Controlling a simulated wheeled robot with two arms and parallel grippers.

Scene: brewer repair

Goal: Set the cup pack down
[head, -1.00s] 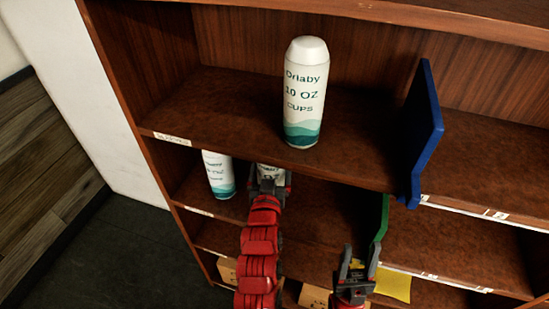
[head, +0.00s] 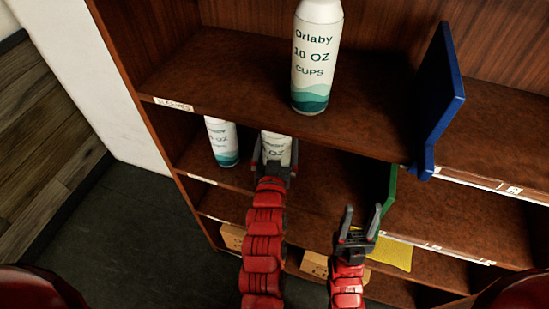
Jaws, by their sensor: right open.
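A white cup pack (head: 276,146) with a teal base, partly seen, is on or just above the middle shelf (head: 330,185). My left gripper (head: 275,152) has its fingers on both sides of this pack. I cannot tell whether they press on it, and the gripper hides the pack's lower part. A second, similar pack (head: 222,142) stands upright to its left. A larger "Orlaby 10 OZ CUPS" pack (head: 313,65) stands upright on the shelf above. My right gripper (head: 361,215) is open and empty, lower and to the right, in front of the shelves.
A blue divider (head: 440,95) stands on the upper shelf and a green divider (head: 389,190) on the middle shelf. Cardboard boxes (head: 233,236) and a yellow sheet (head: 388,252) are lower down. The upper shelf's front edge overhangs near my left gripper.

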